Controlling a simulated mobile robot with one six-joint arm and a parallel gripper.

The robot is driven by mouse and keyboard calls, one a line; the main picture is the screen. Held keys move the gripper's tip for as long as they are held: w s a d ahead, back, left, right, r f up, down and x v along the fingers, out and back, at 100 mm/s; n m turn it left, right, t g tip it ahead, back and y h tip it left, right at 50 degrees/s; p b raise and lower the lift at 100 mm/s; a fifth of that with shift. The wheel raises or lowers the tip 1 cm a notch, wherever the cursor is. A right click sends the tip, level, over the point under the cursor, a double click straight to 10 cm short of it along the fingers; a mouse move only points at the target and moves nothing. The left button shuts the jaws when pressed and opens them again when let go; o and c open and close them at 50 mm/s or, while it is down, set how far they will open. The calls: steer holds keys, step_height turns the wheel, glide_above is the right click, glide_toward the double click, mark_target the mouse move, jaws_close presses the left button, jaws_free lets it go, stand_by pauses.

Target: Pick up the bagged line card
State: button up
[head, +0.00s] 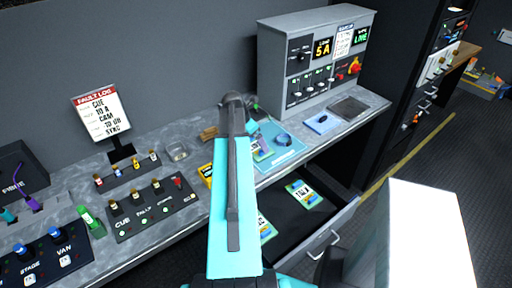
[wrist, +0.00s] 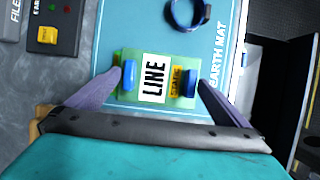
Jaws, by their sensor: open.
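A green card labelled LINE (wrist: 153,88) with blue end parts and a small yellow label lies flat on the light blue earth mat (wrist: 117,35). I cannot make out clearly whether a bag is around it. My gripper (wrist: 160,80) is open, with one finger at either side of the card; I cannot tell whether they touch it. In the head view the card (head: 262,151) shows partly beside my arm on the mat (head: 290,157), and my fingers are mostly hidden.
A blue wrist-strap coil (wrist: 187,14) lies on the mat near the card. An open drawer (head: 318,225) below the desk holds other labelled cards (head: 304,193). A grey console (head: 312,60) stands behind. A button panel (head: 152,207) and a fault log sign (head: 102,113) are at left.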

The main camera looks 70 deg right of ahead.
mark_target(255, 148)
steer(key=shift+d+f, duration=0.1)
steer(key=shift+f, duration=0.2)
stand_by(0.4)
steer(key=c, duration=0.8)
steer(key=shift+r, duration=0.2)
steer(key=shift+c, duration=0.2)
steer(key=shift+s+r+b, duration=0.1)
steer(key=shift+r+b, duration=0.9)
steer(key=shift+r, duration=0.6)
steer(key=s+a+b, duration=0.1)
steer(key=s+b, duration=0.1)
steer(key=s, duration=0.5)
steer(key=s+a+r+b, duration=0.1)
steer(key=s+a+b, duration=0.1)
steer(key=s, duration=0.6)
steer(key=shift+s+r, duration=0.25)
steer(key=shift+s, duration=0.05)
steer(key=shift+a, duration=0.1)
